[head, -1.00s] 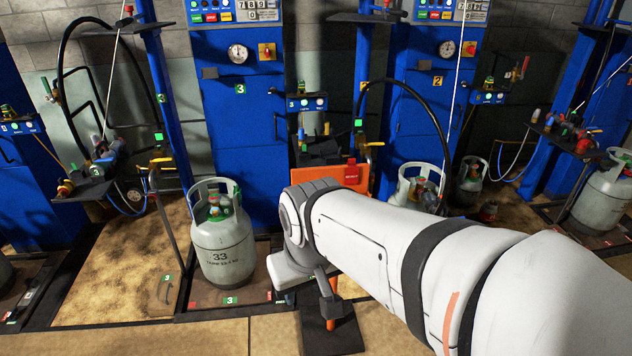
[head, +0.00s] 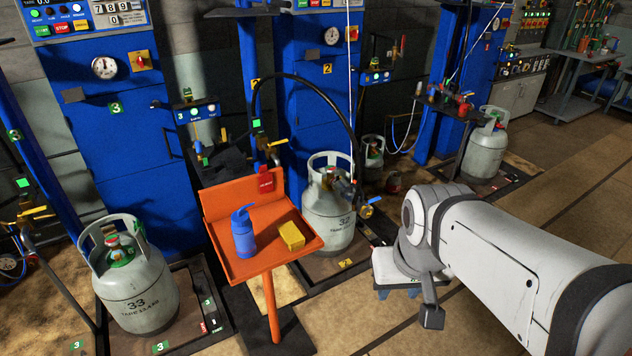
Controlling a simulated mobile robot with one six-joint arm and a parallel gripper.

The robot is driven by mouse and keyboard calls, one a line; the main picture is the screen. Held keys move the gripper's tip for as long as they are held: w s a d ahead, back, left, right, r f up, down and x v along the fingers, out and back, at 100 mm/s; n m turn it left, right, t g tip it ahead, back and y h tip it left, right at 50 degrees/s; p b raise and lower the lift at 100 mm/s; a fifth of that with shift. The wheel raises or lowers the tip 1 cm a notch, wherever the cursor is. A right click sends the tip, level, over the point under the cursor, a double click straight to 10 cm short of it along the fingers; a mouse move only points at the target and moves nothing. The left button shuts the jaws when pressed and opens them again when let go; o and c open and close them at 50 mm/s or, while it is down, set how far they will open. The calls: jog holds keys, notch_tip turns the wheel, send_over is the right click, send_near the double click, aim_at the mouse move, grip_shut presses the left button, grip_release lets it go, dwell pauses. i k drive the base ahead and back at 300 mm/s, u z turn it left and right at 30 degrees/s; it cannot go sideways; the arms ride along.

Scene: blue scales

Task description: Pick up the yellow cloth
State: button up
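The yellow cloth (head: 292,236) looks like a small folded block. It lies on the right part of the orange tray stand (head: 238,268), beside a blue spray bottle (head: 243,232). My gripper (head: 431,314) is at the end of my white arm, to the right of the stand and apart from the cloth.
A grey gas cylinder marked 33 (head: 138,285) stands left of the orange stand. Another, marked 32 (head: 328,215), stands close behind its right side. A black hose (head: 305,88) arches above. The floor at right (head: 560,165) is open.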

aim_at(292, 237)
jog(key=z, duration=0.05)
jog(key=i, duration=1)
jog(key=z, duration=0.05)
